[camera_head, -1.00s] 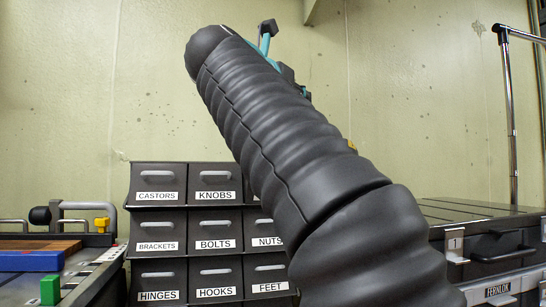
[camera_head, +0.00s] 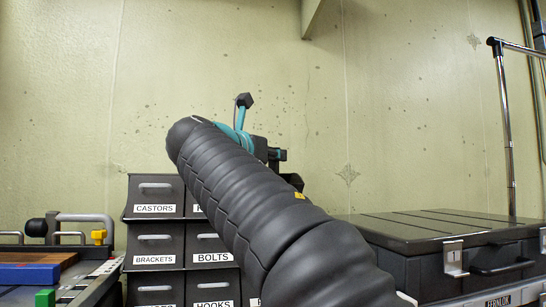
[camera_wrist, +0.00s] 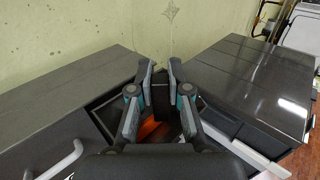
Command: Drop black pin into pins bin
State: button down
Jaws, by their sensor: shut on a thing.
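My gripper (camera_wrist: 160,72) is in the wrist view, its two fingers pointing away from the camera with a narrow gap between the tips. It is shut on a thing. A dark piece (camera_wrist: 163,97) shows between the fingers and may be the black pin, but I cannot make out its shape. In the head view my arm hides the fingertips. The black bin cabinet (camera_head: 155,228) stands behind my arm, with labels reading CASTORS, BRACKETS, BOLTS and HOOKS. No PINS label is readable. In the wrist view an open dark compartment with something orange (camera_wrist: 158,131) lies below the fingers.
A black case (camera_head: 480,250) with a handle stands right of the arm; a dark flat top also shows at right (camera_wrist: 245,85) in the wrist view. A workbench with a blue block (camera_head: 32,273) and green block (camera_head: 45,298) is at left. The wall is close behind.

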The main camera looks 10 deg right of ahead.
jog(key=shift+f, duration=0.7)
jog(key=c, duration=1.1)
grip_release()
jog(key=shift+r, duration=0.5)
jog(key=shift+s+a+r, duration=0.15)
jog(key=shift+s+a, duration=0.05)
jog(key=shift+a, duration=0.1)
jog(key=v, duration=1.1)
jog(key=shift+s, duration=0.15)
